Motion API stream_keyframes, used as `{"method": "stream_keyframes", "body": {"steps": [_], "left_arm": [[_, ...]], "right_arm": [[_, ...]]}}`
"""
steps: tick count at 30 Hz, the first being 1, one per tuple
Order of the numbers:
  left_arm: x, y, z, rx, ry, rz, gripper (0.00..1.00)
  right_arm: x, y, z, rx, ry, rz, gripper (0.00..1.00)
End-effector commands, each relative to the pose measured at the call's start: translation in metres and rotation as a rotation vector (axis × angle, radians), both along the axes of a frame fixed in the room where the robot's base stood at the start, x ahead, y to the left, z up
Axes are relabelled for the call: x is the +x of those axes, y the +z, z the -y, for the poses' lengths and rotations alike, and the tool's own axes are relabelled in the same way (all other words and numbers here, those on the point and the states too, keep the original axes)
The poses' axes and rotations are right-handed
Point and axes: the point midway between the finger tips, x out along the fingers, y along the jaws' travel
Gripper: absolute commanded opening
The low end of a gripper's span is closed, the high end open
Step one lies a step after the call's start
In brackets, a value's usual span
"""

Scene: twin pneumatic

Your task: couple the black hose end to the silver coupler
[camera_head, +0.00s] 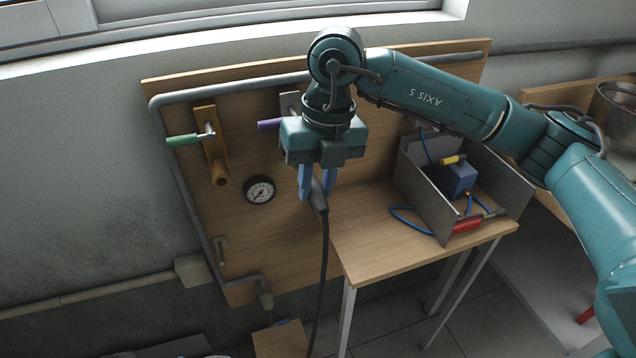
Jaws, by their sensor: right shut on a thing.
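My right gripper (318,190) reaches in from the right and points down in front of the wooden wall board. Its blue fingers are shut on the black hose end (319,197), and the black hose (325,255) hangs down from it toward the floor. A grey metal plate (290,102) with a purple handle (270,125) shows beside the gripper. The gripper body covers what lies below that plate, so I cannot make out the silver coupler. I cannot tell how far the hose end is from the board. My left gripper is not in view.
A grey box (430,190) with a blue block and red-handled tool stands on the wooden table (375,245). The table's left part is clear.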

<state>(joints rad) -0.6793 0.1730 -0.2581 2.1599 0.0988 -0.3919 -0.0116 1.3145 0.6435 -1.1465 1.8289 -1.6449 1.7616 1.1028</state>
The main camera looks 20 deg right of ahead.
Motion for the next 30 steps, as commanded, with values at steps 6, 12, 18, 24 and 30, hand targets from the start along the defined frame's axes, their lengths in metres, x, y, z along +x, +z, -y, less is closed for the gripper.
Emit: {"method": "stream_keyframes", "body": {"steps": [6,12,18,24,30], "left_arm": [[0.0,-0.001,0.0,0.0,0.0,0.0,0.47],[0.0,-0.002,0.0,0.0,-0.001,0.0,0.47],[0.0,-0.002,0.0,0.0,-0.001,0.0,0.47],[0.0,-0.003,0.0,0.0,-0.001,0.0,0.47],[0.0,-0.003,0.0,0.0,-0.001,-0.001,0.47]], "right_arm": [[0.006,0.0,0.0,0.0,0.001,0.001,0.0],[0.011,0.0,0.0,0.0,0.0,0.001,0.0],[0.016,0.0,-0.001,0.0,0.0,0.001,0.0],[0.02,0.0,-0.001,0.0,0.0,0.001,0.0],[0.023,0.0,-0.001,0.0,-0.001,0.003,0.0]]}}
